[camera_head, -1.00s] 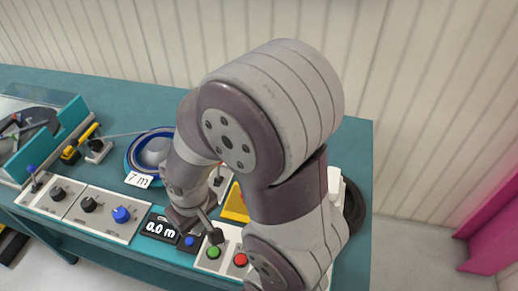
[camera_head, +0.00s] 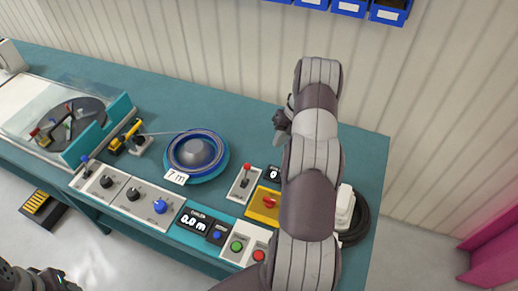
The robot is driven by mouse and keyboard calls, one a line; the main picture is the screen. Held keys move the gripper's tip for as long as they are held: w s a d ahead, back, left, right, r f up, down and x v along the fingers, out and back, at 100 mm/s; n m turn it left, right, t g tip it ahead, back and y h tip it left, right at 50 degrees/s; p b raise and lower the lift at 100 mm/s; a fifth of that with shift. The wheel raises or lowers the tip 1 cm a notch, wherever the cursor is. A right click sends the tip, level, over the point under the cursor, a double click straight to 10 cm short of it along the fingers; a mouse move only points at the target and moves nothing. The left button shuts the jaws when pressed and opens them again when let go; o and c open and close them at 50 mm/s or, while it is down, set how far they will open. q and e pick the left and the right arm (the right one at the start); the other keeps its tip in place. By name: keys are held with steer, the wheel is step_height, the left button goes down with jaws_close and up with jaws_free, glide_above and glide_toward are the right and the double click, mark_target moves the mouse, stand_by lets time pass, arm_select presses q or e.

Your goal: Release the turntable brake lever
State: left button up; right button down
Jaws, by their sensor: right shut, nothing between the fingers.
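A lever with a red knob (camera_head: 246,168) stands on a white plate (camera_head: 240,192), just right of a turntable (camera_head: 222,170) that carries a blue cable reel (camera_head: 196,153). A second lever with a blue knob (camera_head: 85,159) stands on the left control panel. I cannot tell from labels which one is the brake lever. My right gripper (camera_head: 281,128) is shut and empty, beyond and to the right of the red-knobbed lever, apart from it; my forearm partly hides it. A dark part of my left arm or gripper (camera_head: 35,280) shows at the bottom left corner; its fingers cannot be made out.
A panel with dark and blue knobs (camera_head: 160,206), a display reading 0.0 m (camera_head: 193,222), and green (camera_head: 236,246) and red (camera_head: 259,255) buttons line the front edge. A yellow box with a red knob (camera_head: 265,203) sits near my right arm. Blue bins (camera_head: 389,11) hang on the wall.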

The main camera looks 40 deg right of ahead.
steer(key=m, duration=0.1)
glide_toward(246, 174)
steer(key=d+f, duration=0.2)
steer(key=s+d+f, duration=0.1)
steer(key=d, duration=0.1)
steer(key=shift+s+d+f, duration=0.15)
steer(key=shift+d+f, duration=0.2)
steer(key=shift+d, duration=0.05)
steer(key=a, duration=0.1)
steer(key=w+a+p, duration=0.1)
steer(key=a+p, duration=0.1)
steer(key=shift+w+a+f, duration=0.3)
steer(key=shift+w+a, duration=0.05)
steer(key=shift+w, duration=0.05)
steer(key=shift+f, duration=0.1)
